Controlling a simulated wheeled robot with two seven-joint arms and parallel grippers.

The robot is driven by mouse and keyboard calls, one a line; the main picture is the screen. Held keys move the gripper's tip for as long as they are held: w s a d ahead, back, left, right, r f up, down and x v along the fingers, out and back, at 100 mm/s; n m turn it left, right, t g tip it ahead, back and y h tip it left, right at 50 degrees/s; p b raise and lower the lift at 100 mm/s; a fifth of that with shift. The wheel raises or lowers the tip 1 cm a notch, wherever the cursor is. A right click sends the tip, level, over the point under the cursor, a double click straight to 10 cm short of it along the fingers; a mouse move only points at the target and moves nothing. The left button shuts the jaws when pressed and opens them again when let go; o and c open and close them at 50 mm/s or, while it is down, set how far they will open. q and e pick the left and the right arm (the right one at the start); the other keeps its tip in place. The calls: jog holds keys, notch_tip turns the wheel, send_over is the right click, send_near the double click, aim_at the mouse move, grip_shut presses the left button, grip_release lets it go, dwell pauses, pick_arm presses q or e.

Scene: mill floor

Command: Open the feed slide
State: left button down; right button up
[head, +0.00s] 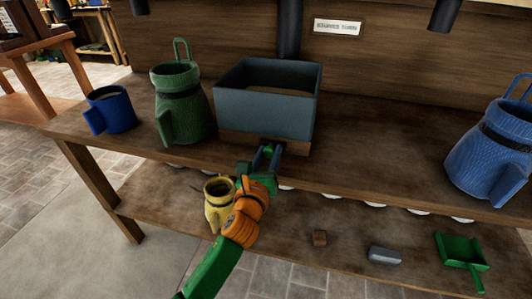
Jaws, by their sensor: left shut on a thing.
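A blue-grey open-topped hopper box (262,110) stands on a wooden base on the upper shelf, with pale material inside. My left gripper (268,154) is at the lower front of this box, at the shelf's front edge. The fingers hide most of this piece, and I cannot tell how far the slide is out. My right gripper is not in view.
A green jug (182,100) and a blue mug (110,110) stand left of the box. A blue jug (487,150) is at the right. A yellow jug (217,205), brown block (320,238), grey block (384,254) and green scoop (462,252) are on the lower shelf. The upper shelf's right-centre is clear.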

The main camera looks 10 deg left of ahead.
pick_arm(q)
jog(key=shift+c, duration=2.3)
grip_release()
jog(key=s, duration=0.7)
jog(key=shift+a+p, duration=0.15)
jog(key=shift+p, duration=0.25)
